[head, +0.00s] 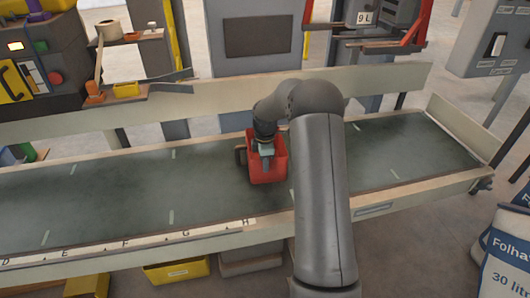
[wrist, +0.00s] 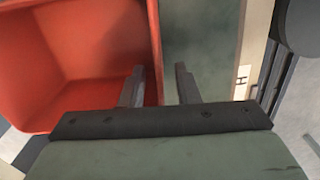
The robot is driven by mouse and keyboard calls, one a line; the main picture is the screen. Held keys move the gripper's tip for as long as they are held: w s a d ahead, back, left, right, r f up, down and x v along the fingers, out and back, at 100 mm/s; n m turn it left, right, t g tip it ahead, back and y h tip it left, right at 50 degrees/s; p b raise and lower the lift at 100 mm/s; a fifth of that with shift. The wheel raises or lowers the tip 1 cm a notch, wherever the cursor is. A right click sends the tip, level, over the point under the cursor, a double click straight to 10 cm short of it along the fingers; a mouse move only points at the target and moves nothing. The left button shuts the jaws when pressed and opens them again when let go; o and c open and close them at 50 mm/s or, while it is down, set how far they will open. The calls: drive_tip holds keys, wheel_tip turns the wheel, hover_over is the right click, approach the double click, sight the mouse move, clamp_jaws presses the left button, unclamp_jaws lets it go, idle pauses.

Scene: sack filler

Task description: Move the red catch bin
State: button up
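The red catch bin (head: 270,174) stands on the grey-green bench surface, right of the middle, under the end of my arm in the head view. In the wrist view the bin (wrist: 85,50) fills the upper left, and its inside looks empty where it shows. My gripper (wrist: 159,84) is open. One fingertip is over the inside of the bin, the other is outside it above the surface, with the bin's side wall between them. A gap shows between the wall and the outer finger. My arm hides part of the bin in the head view.
The long bench (head: 120,195) has a raised back board and a front strip lettered D to H. A yellow bin (head: 177,271) sits below its front. White sacks (head: 505,250) stand at right.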

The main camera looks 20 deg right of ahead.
drive_tip(key=shift+f, duration=1.05)
clamp_jaws()
drive_tip(key=shift+d, duration=0.15)
